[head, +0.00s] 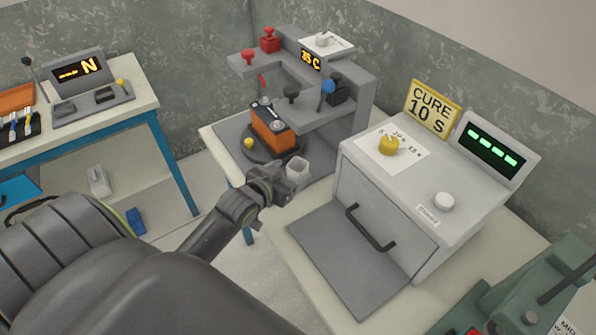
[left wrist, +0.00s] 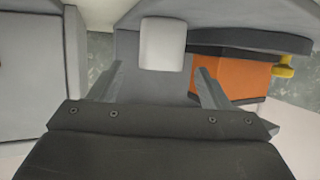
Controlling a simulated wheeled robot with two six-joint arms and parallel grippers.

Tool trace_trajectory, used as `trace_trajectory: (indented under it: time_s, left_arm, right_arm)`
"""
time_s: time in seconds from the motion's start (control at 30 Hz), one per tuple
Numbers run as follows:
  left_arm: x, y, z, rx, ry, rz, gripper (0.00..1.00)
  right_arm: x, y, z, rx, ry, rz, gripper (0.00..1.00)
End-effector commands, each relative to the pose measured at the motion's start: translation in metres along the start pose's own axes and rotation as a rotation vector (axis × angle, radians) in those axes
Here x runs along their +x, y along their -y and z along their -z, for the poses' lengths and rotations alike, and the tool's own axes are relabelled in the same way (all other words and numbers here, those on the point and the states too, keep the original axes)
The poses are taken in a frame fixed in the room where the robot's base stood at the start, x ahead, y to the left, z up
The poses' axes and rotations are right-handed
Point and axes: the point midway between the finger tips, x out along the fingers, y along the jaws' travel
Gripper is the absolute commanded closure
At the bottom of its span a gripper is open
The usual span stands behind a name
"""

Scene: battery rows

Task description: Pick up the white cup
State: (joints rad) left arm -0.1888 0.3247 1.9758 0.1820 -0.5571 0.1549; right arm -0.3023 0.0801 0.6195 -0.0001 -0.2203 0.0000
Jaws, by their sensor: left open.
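The white cup (head: 298,167) is small and stands on the grey base of the battery station, just beyond my left gripper (head: 284,181). In the left wrist view the white cup (left wrist: 162,44) shows ahead, roughly in line with the gap between the two fingers of my left gripper (left wrist: 158,82). The left gripper is open with nothing between its fingers. I cannot tell whether a finger touches the cup. The gripper hides part of the cup's lower side in the head view. My right gripper is in neither view.
An orange battery (head: 270,128) on a dark round plate stands close behind the cup. A grey curing oven (head: 420,200) with a bar handle is to the right. A grey press frame (head: 350,100) rises behind. A blue-framed table (head: 150,100) is at left.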

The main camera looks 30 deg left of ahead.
Motion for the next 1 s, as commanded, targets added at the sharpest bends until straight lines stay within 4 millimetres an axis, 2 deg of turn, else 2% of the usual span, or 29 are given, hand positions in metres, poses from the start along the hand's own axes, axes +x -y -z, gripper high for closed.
trace_trajectory:
  time_s: [0.27, 0.6, 0.97, 1.0]
  left_arm:
    - [0.017, 0.000, 0.002, 0.000, 0.000, 0.000, 0.29]
    - [0.057, 0.000, 0.004, -0.001, -0.001, 0.000, 0.29]
    - [0.063, 0.001, 0.003, 0.000, 0.000, 0.001, 0.29]
    - [0.063, 0.001, 0.003, 0.000, 0.000, 0.001, 0.34]
  right_arm:
    - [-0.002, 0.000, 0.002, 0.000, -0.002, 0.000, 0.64]
    - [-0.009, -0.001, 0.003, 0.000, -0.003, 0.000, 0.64]
    - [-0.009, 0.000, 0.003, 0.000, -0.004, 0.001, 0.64]
    - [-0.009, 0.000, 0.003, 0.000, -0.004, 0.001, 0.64]
